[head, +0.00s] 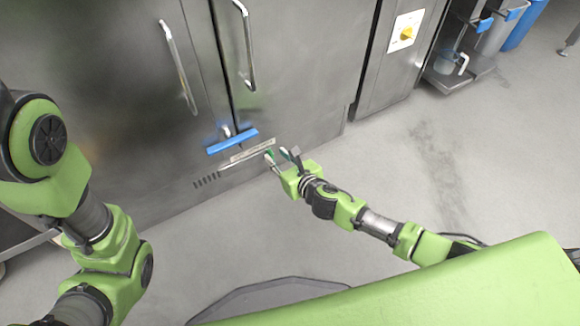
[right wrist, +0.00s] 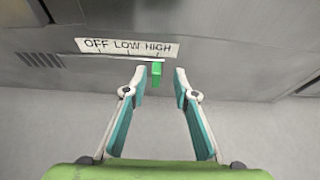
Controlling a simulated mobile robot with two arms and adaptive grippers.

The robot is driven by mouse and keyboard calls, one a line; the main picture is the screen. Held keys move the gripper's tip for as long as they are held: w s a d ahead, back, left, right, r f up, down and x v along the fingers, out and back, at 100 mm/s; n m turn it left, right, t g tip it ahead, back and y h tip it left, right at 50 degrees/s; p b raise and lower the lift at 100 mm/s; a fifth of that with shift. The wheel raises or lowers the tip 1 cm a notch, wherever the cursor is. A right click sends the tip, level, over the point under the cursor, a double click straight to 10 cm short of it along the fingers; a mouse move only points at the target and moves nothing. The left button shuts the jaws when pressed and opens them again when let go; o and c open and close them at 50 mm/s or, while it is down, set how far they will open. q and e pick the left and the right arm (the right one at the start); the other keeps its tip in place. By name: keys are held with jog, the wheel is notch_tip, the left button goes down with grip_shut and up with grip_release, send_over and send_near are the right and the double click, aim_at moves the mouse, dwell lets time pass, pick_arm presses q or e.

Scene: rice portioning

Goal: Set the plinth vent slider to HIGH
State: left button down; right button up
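The vent slider's green knob (right wrist: 156,74) stands below the word HIGH, at the right end of its track, in the right wrist view. In the head view the knob (head: 270,153) is small, by my right gripper's tips. The white label strip (right wrist: 112,46) reads OFF, LOW, HIGH from left to right. It is on the steel plinth, and shows in the head view as a pale strip (head: 252,150). My right gripper (right wrist: 160,77) is open, with a fingertip on each side of the knob and visible gaps. My left gripper is out of view; only its arm shows.
Vent slots (head: 205,181) lie left of the label. A blue bar (head: 232,142) sits above it, under the steel doors with long handles (head: 179,68). The grey floor (head: 400,170) in front is clear.

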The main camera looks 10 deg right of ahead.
jog(key=v, duration=0.9)
